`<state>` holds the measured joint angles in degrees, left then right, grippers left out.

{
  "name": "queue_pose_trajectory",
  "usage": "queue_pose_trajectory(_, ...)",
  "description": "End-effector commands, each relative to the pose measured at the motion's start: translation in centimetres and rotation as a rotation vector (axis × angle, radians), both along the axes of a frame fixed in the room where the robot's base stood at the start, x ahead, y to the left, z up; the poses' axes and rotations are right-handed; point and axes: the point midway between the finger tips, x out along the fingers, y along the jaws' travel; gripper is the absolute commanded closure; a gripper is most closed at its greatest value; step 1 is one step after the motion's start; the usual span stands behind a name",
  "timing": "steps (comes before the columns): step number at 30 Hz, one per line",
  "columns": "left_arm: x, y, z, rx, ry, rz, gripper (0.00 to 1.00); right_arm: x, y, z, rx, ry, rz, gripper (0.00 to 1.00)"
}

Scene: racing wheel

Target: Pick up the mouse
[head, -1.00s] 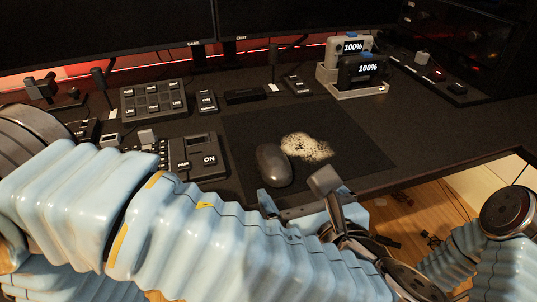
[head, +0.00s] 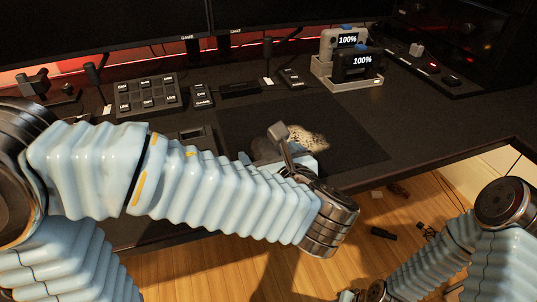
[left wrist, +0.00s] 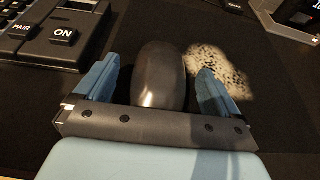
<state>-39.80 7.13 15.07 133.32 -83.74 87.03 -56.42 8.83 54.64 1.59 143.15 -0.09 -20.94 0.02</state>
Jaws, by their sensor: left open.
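The dark grey mouse (left wrist: 160,75) lies on the black mouse pad (left wrist: 285,95). In the left wrist view it sits between the two blue fingers of my left gripper (left wrist: 155,82), which is open, with a gap on each side of the mouse. In the head view my left gripper (head: 268,160) is over the pad, and the mouse (head: 262,148) is mostly hidden behind it. My right arm shows at the lower right of the head view, but its gripper fingers cannot be made out.
A pale speckled patch (left wrist: 218,72) lies on the pad just right of the mouse. A button box with an ON key (left wrist: 62,36) stands to the left. A grey dock with 100% displays (head: 350,84) stands behind. The desk's front edge is close.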

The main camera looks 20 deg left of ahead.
Motion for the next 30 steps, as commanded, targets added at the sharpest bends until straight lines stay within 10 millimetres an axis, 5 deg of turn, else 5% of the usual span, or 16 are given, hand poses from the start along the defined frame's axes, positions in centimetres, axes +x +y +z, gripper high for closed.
queue_pose_trajectory(2, 0.0, 0.0, 0.0, 0.0, 0.0, 0.0, 0.03, 0.0, 0.0, 0.0, 0.0, 0.0, 0.0, 0.57)
queue_pose_trajectory(15, 0.0, 0.0, 0.0, -0.001, -0.001, 0.0, 0.66, 0.0, 0.0, 0.0, 0.0, 0.0, 0.0, 0.57)
queue_pose_trajectory(23, 0.0, 0.0, 0.3, -0.002, -0.001, 0.001, 0.66, 0.0, 0.0, 0.1, 0.0, 0.0, 0.0, 0.57)
queue_pose_trajectory(30, 0.0, -0.1, 3.1, -0.005, -0.004, 0.0, 0.66, 0.0, 0.0, 0.7, 0.001, 0.0, 0.001, 0.57)
